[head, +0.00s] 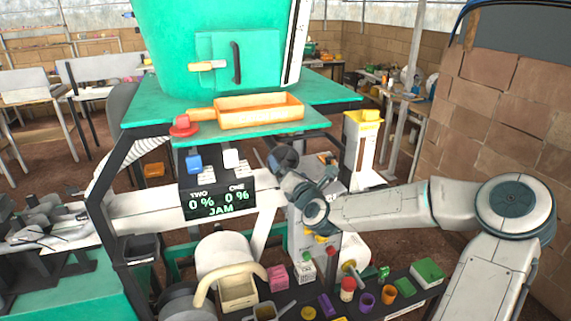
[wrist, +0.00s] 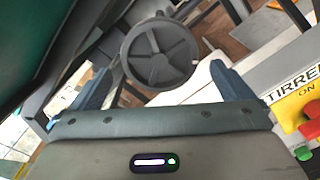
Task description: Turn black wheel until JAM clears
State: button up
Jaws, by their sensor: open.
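The black wheel (wrist: 160,54) is a dark round spoked handwheel. In the wrist view it lies between my two blue-grey fingers, towards their tips. My gripper (wrist: 163,78) is open, with a finger on either side of the wheel and visible gaps. I cannot tell how far the wheel is beyond the fingertips. In the head view my gripper (head: 271,163) is beside the dark wheel (head: 285,157), under the green shelf's right part, and partly hides it.
Blue (head: 194,162) and white (head: 231,158) switches are left of my gripper. Cups and small boxes crowd the dark bench below.

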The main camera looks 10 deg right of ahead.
aim_at(284, 163)
jog(key=shift+m, duration=0.5)
jog(key=shift+w, duration=0.1)
jog(key=shift+w+a+b, duration=0.2)
jog(key=shift+w+b, duration=0.15)
jog(key=shift+w, duration=0.6)
jog(key=shift+w+a+b, duration=0.15)
jog(key=shift+w+b, duration=0.15)
jog(key=shift+w, duration=0.65)
jog(key=c, duration=0.8)
